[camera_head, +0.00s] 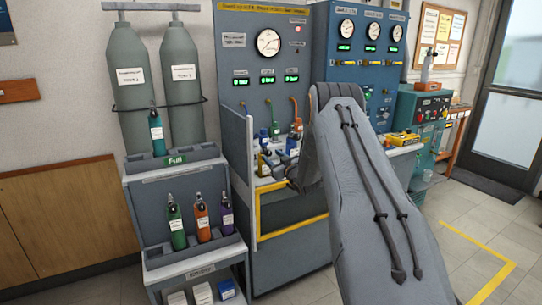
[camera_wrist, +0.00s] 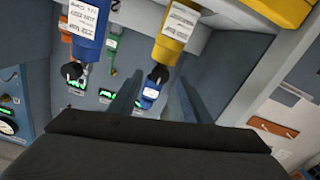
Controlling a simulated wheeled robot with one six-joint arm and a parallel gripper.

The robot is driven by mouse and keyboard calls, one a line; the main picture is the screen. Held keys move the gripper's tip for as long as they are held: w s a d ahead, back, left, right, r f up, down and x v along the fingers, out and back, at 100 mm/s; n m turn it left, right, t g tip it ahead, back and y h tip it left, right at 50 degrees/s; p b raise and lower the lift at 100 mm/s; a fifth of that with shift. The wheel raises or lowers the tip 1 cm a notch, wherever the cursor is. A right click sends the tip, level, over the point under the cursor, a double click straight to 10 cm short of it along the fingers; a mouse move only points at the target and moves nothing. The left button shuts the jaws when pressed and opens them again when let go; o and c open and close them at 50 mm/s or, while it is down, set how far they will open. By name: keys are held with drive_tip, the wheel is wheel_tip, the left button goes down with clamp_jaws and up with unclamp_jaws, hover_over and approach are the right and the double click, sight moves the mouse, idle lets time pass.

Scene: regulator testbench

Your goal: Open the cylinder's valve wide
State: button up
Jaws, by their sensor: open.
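In the wrist view, a yellow cylinder (camera_wrist: 176,32) with a white label and a dark valve knob (camera_wrist: 158,74) is just beyond my fingertips. A blue cylinder (camera_wrist: 90,25) with its dark knob (camera_wrist: 72,71) is to its left. Both appear upside down. My gripper (camera_wrist: 156,90) is open, its two fingers apart and nothing visibly held. The yellow cylinder's knob appears in line with the gap; I cannot tell whether it is between the fingers. A yellow cylinder (camera_head: 264,165) shows at the bench's left. Which cylinder is meant is unclear.
The blue bench panel (camera_head: 241,60) carries gauges and green displays. A grey side wall and a yellow-edged front frame (camera_head: 290,228) bound the bench. At left, a rack (camera_head: 183,165) holds small green, orange and purple cylinders. Open floor lies at right.

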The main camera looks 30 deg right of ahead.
drive_tip(key=shift+w, duration=1.05)
drive_tip(key=c, duration=1)
drive_tip(key=shift+c, duration=0.3)
